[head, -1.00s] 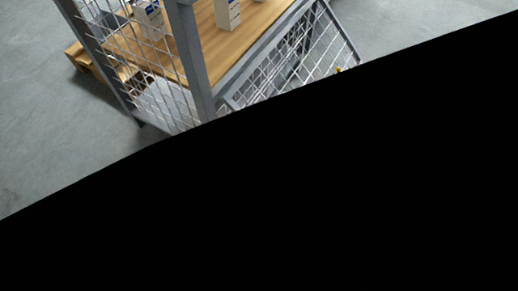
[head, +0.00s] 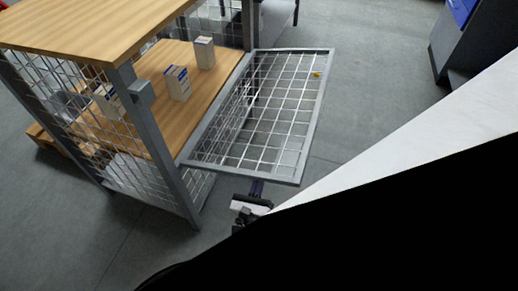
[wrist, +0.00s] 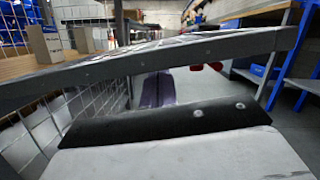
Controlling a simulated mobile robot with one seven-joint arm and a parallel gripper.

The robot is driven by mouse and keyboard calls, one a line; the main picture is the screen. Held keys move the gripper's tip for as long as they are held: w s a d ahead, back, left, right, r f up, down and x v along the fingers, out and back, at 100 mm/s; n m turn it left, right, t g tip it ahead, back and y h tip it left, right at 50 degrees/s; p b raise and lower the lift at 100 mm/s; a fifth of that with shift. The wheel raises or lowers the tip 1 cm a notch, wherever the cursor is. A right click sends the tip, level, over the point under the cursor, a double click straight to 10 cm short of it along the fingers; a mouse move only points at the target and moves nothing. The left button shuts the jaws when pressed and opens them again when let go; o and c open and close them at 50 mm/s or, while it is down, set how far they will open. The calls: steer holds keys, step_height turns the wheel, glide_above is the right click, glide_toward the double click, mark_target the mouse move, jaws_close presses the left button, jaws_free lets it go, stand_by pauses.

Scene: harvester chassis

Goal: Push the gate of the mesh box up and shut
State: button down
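The mesh box has a grey metal frame (head: 150,125) and wire sides, with a wooden top and a wooden shelf inside. Its mesh gate (head: 300,150) is open, folded outward from the shelf edge and sticking out at a slant, with a small yellow sticker on its outer part. My gripper (head: 257,187) is at the gate's near end, with purple fingers reaching under its frame bar. In the wrist view the gate's bar (wrist: 200,50) crosses above the purple fingers (wrist: 157,90), which lie side by side and look shut, with nothing seen between them. Contact with the gate cannot be told.
Several white-and-blue cartons (head: 178,84) stand on the wooden shelf (head: 185,60). A dark cabinet with blue parts (head: 462,12) stands at the upper right. The grey floor (head: 375,80) right of the gate is clear. My own body hides the lower right.

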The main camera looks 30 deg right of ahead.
steer(key=w+r+n+p, duration=0.1)
steer(key=r, duration=0.2)
steer(key=w+a+r+n+p, duration=0.1)
steer(key=r+n, duration=0.1)
steer(key=r, duration=0.1)
steer(key=a+r+n+t+y+p, duration=0.1)
steer(key=r, duration=0.2)
steer(key=shift+w+a+r+n, duration=0.1)
steer(key=shift+w+r+n, duration=0.25)
steer(key=shift+w+n, duration=0.05)
steer(key=w+a+r+n+y+p, duration=0.3)
steer(key=w+a+r+n+p, duration=0.6)
steer(key=w+p, duration=0.5)
steer(key=shift+w+a+r+n+p, duration=0.4)
steer(key=shift+a+r+p, duration=0.9)
steer(key=shift+r+p, duration=0.5)
steer(key=shift+s+f, duration=0.1)
steer(key=shift+f, duration=0.1)
